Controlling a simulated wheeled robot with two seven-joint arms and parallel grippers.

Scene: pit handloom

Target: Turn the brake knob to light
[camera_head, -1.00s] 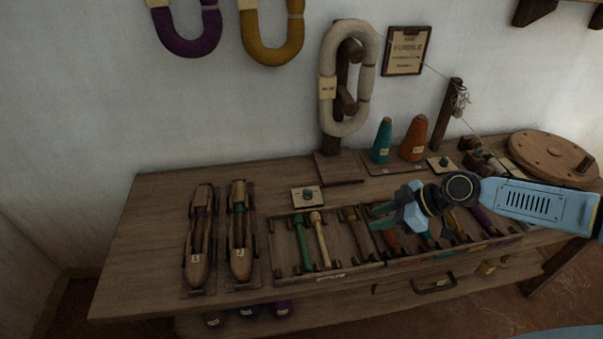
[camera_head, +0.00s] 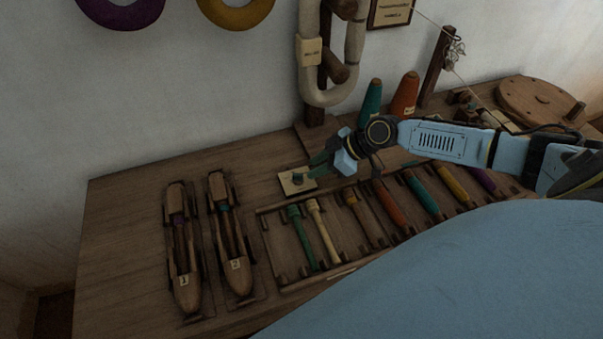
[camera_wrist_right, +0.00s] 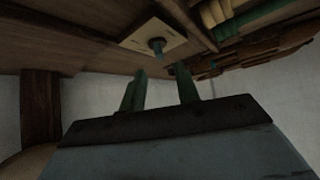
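A small dark teal knob (camera_head: 298,179) stands on a cream square plate (camera_head: 288,188) on the bench, behind the rack of bobbins. Any marks on the plate are too small to read. My right gripper (camera_head: 318,166) is just right of the knob in the head view, its green fingers reaching toward it. In the right wrist view the knob (camera_wrist_right: 157,46) is beyond the tips of the two fingers (camera_wrist_right: 159,78), roughly between them. The fingers are apart with nothing between them, and I see no contact. My left gripper is out of view.
A rack of coloured bobbins (camera_head: 318,270) lies in front of the knob, and two wooden shuttles (camera_head: 182,265) lie left of it. A post with a pale yarn skein (camera_head: 309,75) and two cones (camera_head: 404,96) stand behind. The bench's left end (camera_head: 115,240) is clear.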

